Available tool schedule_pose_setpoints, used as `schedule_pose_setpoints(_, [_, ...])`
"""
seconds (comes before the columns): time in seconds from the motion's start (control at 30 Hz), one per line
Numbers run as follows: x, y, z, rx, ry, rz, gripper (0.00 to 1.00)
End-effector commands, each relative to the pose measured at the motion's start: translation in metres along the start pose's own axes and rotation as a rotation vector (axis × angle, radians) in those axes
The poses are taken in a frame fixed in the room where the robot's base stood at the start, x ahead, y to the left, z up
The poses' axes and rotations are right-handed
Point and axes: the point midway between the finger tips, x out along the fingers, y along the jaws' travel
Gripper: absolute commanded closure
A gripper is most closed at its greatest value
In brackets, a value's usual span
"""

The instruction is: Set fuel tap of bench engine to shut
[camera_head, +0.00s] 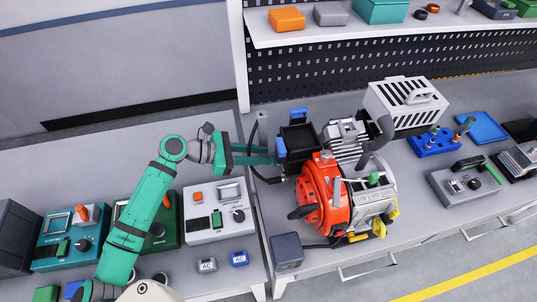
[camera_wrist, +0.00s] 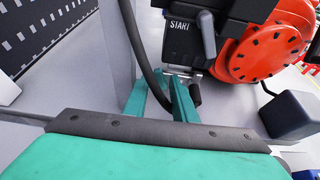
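The bench engine (camera_head: 315,195) has an orange-red round housing and a grey finned block, and stands on the right-hand bench. In the wrist view its orange housing (camera_wrist: 265,52) is at upper right, beside a black box marked START (camera_wrist: 180,42) with a grey lever (camera_wrist: 207,35). My gripper (camera_head: 272,155) reaches in from the left, low beside the engine's left side. In the wrist view its teal fingers (camera_wrist: 160,82) are apart. A small dark cylindrical part (camera_wrist: 195,92) shows close to the right fingertip; I cannot tell whether they touch. I cannot identify the fuel tap or its setting with certainty.
A black hose (camera_wrist: 146,50) runs down close to my fingers. A dark grey box (camera_head: 287,250) stands at the engine's front left. The left bench holds a white control unit (camera_head: 205,225) and teal units. A pegboard and shelf (camera_head: 360,32) stand behind.

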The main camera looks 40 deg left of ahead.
Motion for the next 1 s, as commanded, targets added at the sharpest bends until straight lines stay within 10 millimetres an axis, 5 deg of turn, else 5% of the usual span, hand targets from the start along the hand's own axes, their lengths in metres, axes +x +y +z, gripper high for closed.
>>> schedule_pose_setpoints(0.2, [0.024, -0.001, 0.000, 0.001, -0.001, -0.002, 0.75])
schedule_pose_setpoints(0.57, [0.030, -0.001, 0.001, 0.001, 0.000, -0.003, 0.75])
schedule_pose_setpoints(0.7, [0.031, -0.001, 0.001, 0.002, 0.000, -0.003, 1.00])
schedule_pose_setpoints(1.0, [0.030, 0.001, 0.000, 0.002, 0.001, 0.001, 1.00])
